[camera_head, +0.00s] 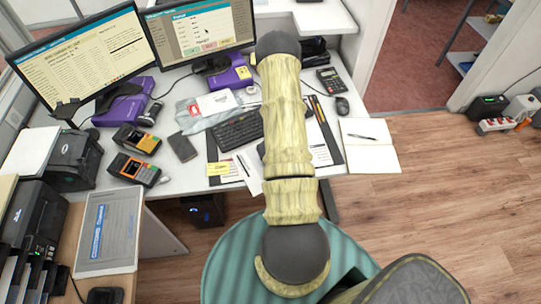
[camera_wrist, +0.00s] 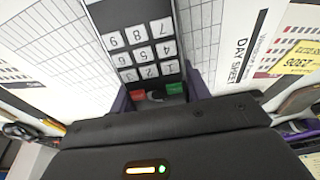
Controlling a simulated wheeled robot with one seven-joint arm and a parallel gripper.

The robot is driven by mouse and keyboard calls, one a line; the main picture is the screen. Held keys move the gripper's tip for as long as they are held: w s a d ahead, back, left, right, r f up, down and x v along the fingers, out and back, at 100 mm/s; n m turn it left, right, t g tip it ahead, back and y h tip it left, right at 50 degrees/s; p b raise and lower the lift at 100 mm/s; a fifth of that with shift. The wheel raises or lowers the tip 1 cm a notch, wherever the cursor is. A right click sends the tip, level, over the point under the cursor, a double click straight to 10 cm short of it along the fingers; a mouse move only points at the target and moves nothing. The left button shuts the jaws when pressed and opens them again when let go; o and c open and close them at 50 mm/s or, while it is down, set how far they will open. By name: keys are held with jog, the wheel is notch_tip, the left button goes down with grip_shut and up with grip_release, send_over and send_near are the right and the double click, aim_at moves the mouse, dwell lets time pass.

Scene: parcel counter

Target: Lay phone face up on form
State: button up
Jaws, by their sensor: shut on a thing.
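In the wrist view a dark phone (camera_wrist: 140,45) with white number keys and a red and a green key faces up toward the camera. My gripper (camera_wrist: 158,96), with purple fingers on either side, is shut on the phone's near end. Below the phone lies a white gridded form (camera_wrist: 75,42), with sheet room on both sides; the words DAY SHEET show to its right. I cannot tell whether the phone touches the paper. In the head view my arm hides the gripper and the phone; part of a white sheet (camera_head: 248,170) shows beside the arm.
A yellow label (camera_wrist: 301,58) lies to the right of the form. On the desk are a keyboard (camera_head: 237,130), a dark flat device (camera_head: 183,147), card terminals (camera_head: 133,168) and monitors (camera_head: 200,30). An open notebook (camera_head: 368,146) with a pen lies on the right.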

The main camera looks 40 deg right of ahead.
jog(key=shift+s+a+f+b, duration=0.1)
jog(key=shift+s+f+b, duration=0.2)
jog(key=shift+f, duration=0.25)
jog(key=shift+s+a+f+b, duration=0.1)
jog(key=shift+s+f+b, duration=0.1)
jog(key=shift+s+f, duration=0.25)
jog(key=o, duration=1.1)
jog(key=shift+w+f, duration=0.1)
jog(key=shift+o, duration=0.2)
jog(key=shift+a, duration=0.1)
jog(key=shift+w, duration=0.1)
jog(key=shift+w+a+r+p, duration=0.1)
jog(key=shift+r+p, duration=0.35)
jog(key=shift+r, duration=0.05)
jog(key=p+v, duration=0.1)
jog(key=v, duration=0.1)
jog(key=d+p+v, duration=0.1)
jog(key=p+v, duration=0.1)
jog(key=v, duration=0.1)
jog(key=p+v, duration=0.2)
jog(key=v, duration=0.1)
jog(key=shift+w+d+r, duration=0.2)
jog(key=shift+w, duration=0.1)
jog(key=shift+s+r+p, duration=0.15)
jog(key=shift+r+p, duration=0.2)
jog(key=shift+p, duration=0.05)
jog(key=shift+a, duration=0.1)
